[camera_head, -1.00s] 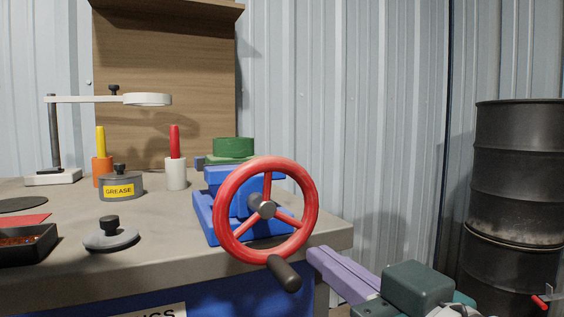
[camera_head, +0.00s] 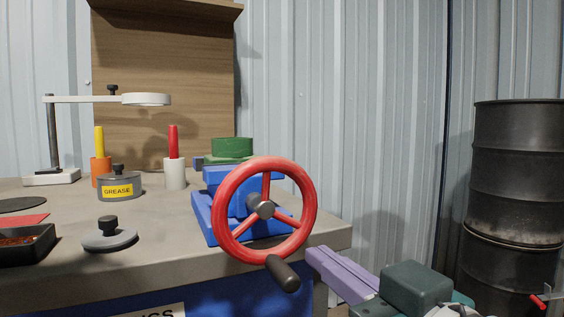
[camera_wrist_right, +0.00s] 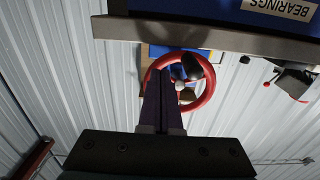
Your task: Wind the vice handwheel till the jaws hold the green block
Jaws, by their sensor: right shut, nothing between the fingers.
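The vice (camera_head: 226,184) is blue and stands at the bench's right end. Its red handwheel (camera_head: 310,222) faces me, with the dark handle (camera_head: 284,272) at the bottom. A rounded green piece (camera_head: 232,147) shows behind the vice top; I cannot tell whether it is the green block or whether the jaws touch it, as the jaws are hidden. My right gripper (camera_head: 314,254), with purple fingers, is shut and empty, just right of the handle. In the right wrist view its fingers (camera_wrist_right: 164,76) overlap the handwheel (camera_wrist_right: 209,94); contact is unclear. My left gripper is not in view.
On the bench (camera_head: 165,235) stand a grease tin (camera_head: 120,191), a grey lid (camera_head: 109,239), a dark tray (camera_head: 25,246), a white holder (camera_head: 175,175) and a lamp-like stand (camera_head: 54,178). Dark drums (camera_head: 515,165) stand at the right. The bench's front middle is clear.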

